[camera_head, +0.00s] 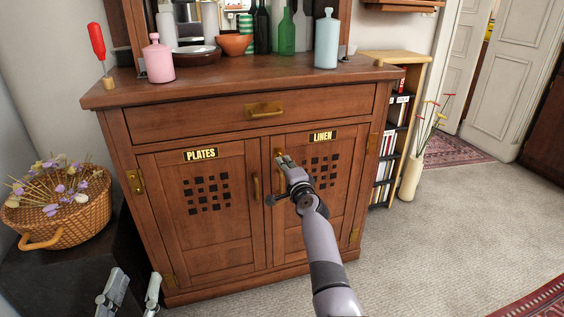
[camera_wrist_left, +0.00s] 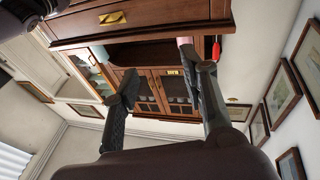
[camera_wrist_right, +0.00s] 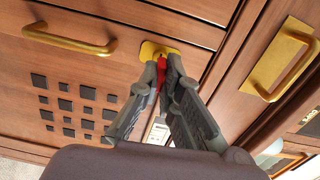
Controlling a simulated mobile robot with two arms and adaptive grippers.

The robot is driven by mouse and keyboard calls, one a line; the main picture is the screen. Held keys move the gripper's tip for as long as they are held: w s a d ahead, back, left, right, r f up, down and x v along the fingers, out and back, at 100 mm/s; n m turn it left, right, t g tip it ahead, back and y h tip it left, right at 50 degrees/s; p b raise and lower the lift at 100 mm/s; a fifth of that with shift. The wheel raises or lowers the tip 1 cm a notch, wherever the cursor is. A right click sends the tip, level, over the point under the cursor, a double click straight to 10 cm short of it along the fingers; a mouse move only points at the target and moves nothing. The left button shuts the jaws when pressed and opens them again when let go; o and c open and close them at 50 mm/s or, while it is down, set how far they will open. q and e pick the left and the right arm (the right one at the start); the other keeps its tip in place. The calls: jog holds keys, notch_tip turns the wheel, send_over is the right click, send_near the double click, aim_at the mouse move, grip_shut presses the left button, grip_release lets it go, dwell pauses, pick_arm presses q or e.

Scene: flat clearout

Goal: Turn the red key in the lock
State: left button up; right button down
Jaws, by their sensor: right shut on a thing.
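The red key (camera_wrist_right: 161,72) sits at the brass lock plate (camera_wrist_right: 160,49) on the linen door (camera_head: 323,190) of the wooden cabinet. My right gripper (camera_head: 283,160) is at this lock, near the door's upper left corner. In the right wrist view its fingers (camera_wrist_right: 163,80) are closed on the key. The fingers hide part of the key, and its turn angle is hard to tell. In the head view the key is hidden by the gripper. My left gripper (camera_head: 132,288) is open and empty at the lower left; its spread fingers also show in the left wrist view (camera_wrist_left: 168,76).
The plates door (camera_head: 205,235) is left of the linen door, with a drawer (camera_head: 200,121) above. Bottles, a bowl (camera_head: 234,44) and a red screwdriver (camera_head: 97,42) stand on top. A flower basket (camera_head: 60,235) is at left. Carpet to the right is free.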

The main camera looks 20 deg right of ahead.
jog(key=shift+m, duration=0.4)
jog(key=c, duration=2.1)
grip_release()
jog(key=shift+c, duration=0.2)
jog(key=o, duration=0.4)
pick_arm(q)
jog(key=shift+w+f+g, duration=0.1)
jog(key=shift+f+g, duration=0.2)
jog(key=shift+f, duration=0.2)
pick_arm(e)
jog(key=shift+o, duration=0.2)
